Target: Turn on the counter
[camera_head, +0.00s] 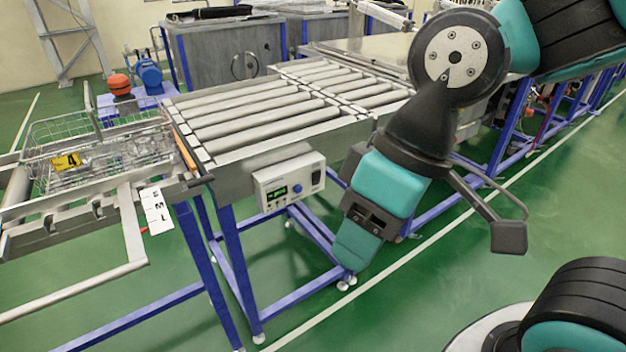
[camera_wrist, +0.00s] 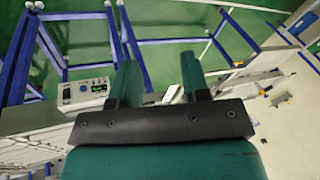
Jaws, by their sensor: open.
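The counter (camera_head: 289,183) is a pale box with a small lit green display, a blue knob and small buttons, fixed to the side of the roller conveyor. It also shows in the wrist view (camera_wrist: 86,94), left of my fingers. My gripper (camera_head: 355,246) hangs pointing down, to the right of the counter and apart from it. In the wrist view the two teal fingers (camera_wrist: 160,72) are spread with nothing between them. The small markings on the counter are too small to read.
The roller conveyor (camera_head: 262,107) stands on blue legs behind the counter. At left is a metal frame (camera_head: 128,222) with a wire basket (camera_head: 42,135) and a hanging white number tag (camera_head: 157,211). The green floor in front of the counter is clear.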

